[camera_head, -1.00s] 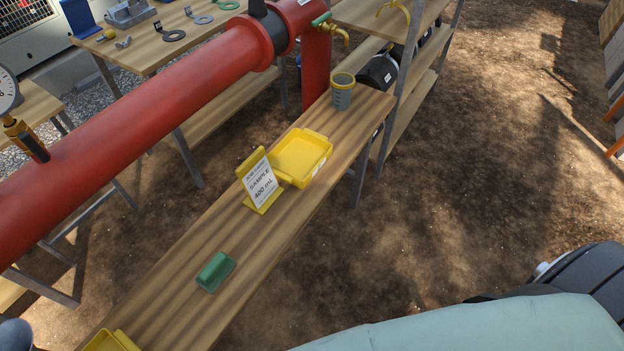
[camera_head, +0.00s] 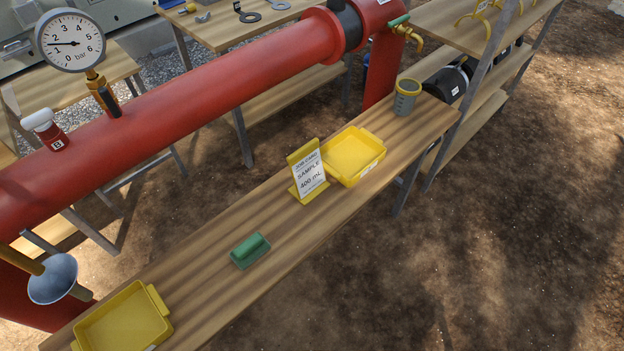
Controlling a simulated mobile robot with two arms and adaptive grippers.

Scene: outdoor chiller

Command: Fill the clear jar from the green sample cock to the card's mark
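The clear jar (camera_head: 406,98), greyish with a yellow rim and marks on its side, stands upright at the far right end of the wooden bench. The green-handled sample cock (camera_head: 403,26), with a brass spout, comes off the red pipe just above and behind the jar. The job card (camera_head: 310,175) stands in a yellow holder mid-bench and reads "SAMPLE 400 mL". The liquid level in the jar cannot be made out. Neither of my grippers is in view.
Yellow trays lie beside the card (camera_head: 355,152) and at the bench's near left end (camera_head: 124,320). A green block-like tool (camera_head: 250,251) lies between them. The red pipe (camera_head: 190,92) with a pressure gauge (camera_head: 70,42) runs behind the bench (camera_head: 215,290). A metal funnel (camera_head: 54,279) is at left. Open ground lies right.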

